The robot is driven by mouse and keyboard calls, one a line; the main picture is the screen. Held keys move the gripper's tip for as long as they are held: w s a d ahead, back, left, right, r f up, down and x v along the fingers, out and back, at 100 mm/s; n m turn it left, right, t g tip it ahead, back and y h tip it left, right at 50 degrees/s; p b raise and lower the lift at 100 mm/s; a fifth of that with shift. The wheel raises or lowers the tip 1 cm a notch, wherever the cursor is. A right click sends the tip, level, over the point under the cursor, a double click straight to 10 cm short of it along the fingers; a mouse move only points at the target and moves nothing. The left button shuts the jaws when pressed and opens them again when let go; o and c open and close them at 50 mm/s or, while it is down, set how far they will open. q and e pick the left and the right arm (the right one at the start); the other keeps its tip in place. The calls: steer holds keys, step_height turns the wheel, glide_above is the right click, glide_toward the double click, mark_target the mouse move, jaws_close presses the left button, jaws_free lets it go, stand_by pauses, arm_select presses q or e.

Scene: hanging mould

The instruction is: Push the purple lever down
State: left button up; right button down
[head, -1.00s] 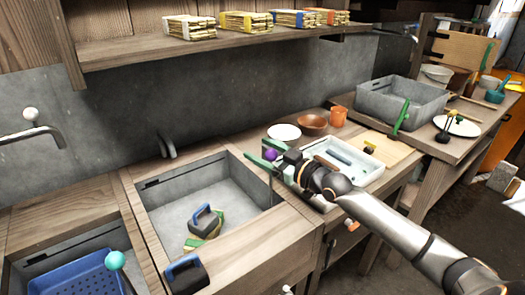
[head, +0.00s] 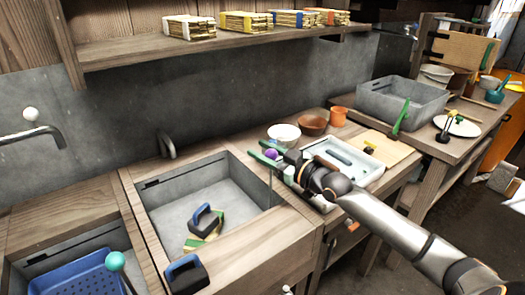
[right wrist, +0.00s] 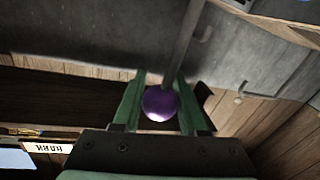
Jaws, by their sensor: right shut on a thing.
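The purple lever (head: 271,155) shows as a round purple knob by the right edge of the sink. My right gripper (head: 266,154) has its green fingers on either side of the knob. In the right wrist view the purple knob (right wrist: 160,103) sits between the two green fingers of my right gripper (right wrist: 157,100), at the end of a grey rod. The gripper is shut on it. The lever's far end is not clear in the head view. My left gripper is out of view.
The sink (head: 235,175) lies left of the gripper, with a dark-handled brush (head: 205,218) inside. A white bowl (head: 284,135), a brown bowl (head: 313,125) and a pale tray (head: 350,155) stand close behind and right. A teal-knobbed lever (head: 115,261) stands at lower left.

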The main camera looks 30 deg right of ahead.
mark_target(271, 187)
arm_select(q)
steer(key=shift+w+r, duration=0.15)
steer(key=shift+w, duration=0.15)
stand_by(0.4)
arm_select(e)
step_height(271, 187, down, 5)
steer(key=b, duration=0.2)
steer(key=shift+r+b, duration=0.15)
steer(key=shift+b, duration=0.2)
steer(key=c, duration=0.9)
jaws_free()
steer(key=o, duration=0.4)
steer(key=shift+r, duration=0.1)
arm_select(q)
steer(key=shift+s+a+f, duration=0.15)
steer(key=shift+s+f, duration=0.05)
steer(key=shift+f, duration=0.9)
arm_select(e)
steer(key=shift+o, duration=0.2)
